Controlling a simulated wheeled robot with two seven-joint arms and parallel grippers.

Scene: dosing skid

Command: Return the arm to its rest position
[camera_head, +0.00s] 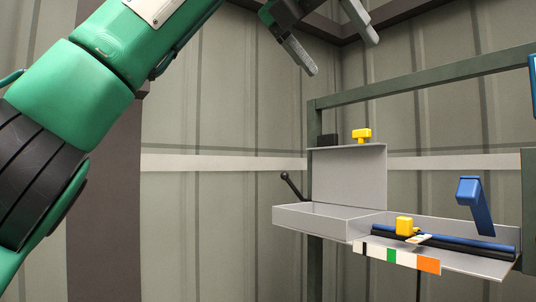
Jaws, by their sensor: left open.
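My left arm (75,95), green with black bands, comes in from the left and rises out of the top of the picture. My left gripper (343,56) hangs at the top centre, with its two grey fingers spread apart and nothing between them. It is above and to the left of the skid frame, clear of it. The wrist is cut off by the top edge. My right gripper is not in the picture.
The dark green skid frame (430,78) stands at the right. It carries a grey open tray (312,222), a yellow handle (361,135), a yellow block (404,226), a blue lever (474,205) and a black-knobbed lever (291,185). Panelled wall stands behind.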

